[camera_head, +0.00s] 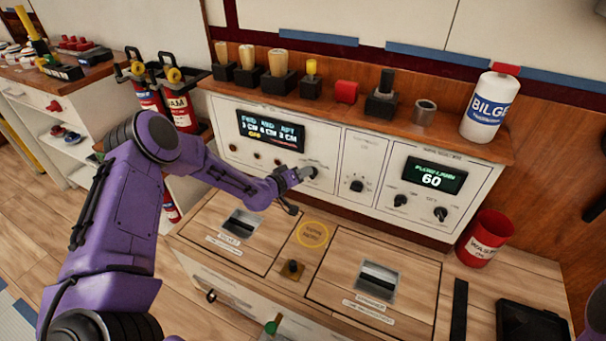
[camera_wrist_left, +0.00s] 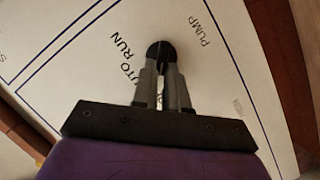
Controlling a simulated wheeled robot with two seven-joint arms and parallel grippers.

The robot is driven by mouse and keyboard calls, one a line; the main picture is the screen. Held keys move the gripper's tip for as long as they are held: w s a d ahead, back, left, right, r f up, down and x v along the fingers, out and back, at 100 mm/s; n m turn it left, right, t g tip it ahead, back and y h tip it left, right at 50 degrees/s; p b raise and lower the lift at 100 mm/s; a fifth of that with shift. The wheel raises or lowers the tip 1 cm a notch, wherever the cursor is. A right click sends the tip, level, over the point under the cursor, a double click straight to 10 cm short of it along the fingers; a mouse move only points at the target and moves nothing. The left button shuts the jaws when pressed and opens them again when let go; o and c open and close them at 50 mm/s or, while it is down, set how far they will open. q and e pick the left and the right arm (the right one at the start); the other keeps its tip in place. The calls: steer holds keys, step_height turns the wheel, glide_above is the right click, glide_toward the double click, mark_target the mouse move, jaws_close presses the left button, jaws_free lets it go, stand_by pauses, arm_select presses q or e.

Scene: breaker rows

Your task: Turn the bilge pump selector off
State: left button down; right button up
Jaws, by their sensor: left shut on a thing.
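The bilge pump selector (camera_head: 314,171) is a small dark knob on the white panel, at the right of the left display. In the left wrist view the black round knob (camera_wrist_left: 160,48) sits beside the labels "PUMP" and "AUTO RUN"; the fingers hide part of it, and I cannot tell its pointer's direction. My left gripper (camera_head: 303,174) is shut on this knob. Its grey fingertips (camera_wrist_left: 161,68) close around the knob in the left wrist view. The left display (camera_head: 270,130) shows FWD, MID and AFT readings with a yellow line below. My right gripper is not in view.
Another knob (camera_head: 356,185) sits right of the selector. A display reading 60 (camera_head: 434,175) has two knobs below it. A white bilge bottle (camera_head: 487,105) and several handled items stand on the shelf above. A red cup (camera_head: 484,238) stands at the right. Hatches lie below the panel.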

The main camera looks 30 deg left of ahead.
arm_select(q)
steer(key=shift+r, duration=0.1)
steer(key=c, duration=1.3)
jaws_free()
steer(key=shift+o, duration=0.7)
steer(key=shift+w, duration=0.1)
steer(key=p+v, duration=0.2)
steer(key=v, duration=0.8)
steer(key=shift+s, duration=0.25)
